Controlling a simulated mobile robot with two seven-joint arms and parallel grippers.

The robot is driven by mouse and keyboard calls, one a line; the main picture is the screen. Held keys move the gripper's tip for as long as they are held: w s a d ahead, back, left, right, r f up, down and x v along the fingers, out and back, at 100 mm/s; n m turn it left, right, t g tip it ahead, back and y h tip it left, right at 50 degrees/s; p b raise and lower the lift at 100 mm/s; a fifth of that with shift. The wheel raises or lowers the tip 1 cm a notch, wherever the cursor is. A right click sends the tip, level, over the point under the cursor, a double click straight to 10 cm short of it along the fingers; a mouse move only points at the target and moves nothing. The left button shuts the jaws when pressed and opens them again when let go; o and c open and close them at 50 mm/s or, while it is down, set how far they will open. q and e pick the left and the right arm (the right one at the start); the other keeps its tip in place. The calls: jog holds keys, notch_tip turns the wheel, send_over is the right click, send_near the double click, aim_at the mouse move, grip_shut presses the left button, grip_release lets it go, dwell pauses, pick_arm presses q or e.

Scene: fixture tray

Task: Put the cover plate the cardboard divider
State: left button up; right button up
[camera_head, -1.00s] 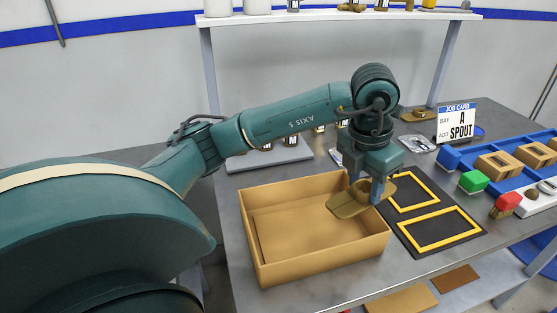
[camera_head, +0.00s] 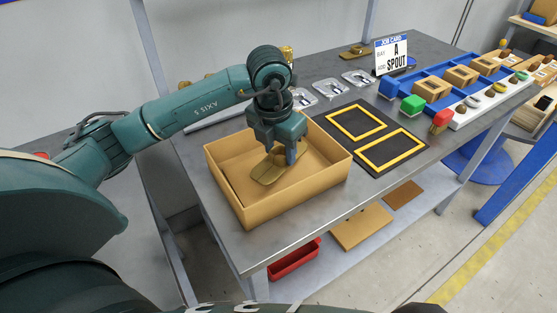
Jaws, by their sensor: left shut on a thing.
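My left gripper (camera_head: 284,150) is shut on a tan cover plate (camera_head: 265,173) with a raised middle part. It holds the plate tilted, over the inside of the open cardboard box (camera_head: 300,198). Whether the plate touches the floor of the box cannot be told. A flat cardboard-coloured panel shows inside the box, partly hidden by the plate and gripper; I cannot tell for certain whether it is the divider. My right gripper is not in view.
A black mat (camera_head: 376,138) with two yellow frames lies right of the box. A red bin (camera_head: 295,261) sits on the lower shelf.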

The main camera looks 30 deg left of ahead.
aim_at(279, 163)
pick_arm(q)
notch_tip(279, 163, down, 4)
jog(key=shift+r, duration=0.1)
jog(key=shift+f, duration=0.2)
jog(key=o, duration=1.2)
jog(key=shift+r, duration=0.1)
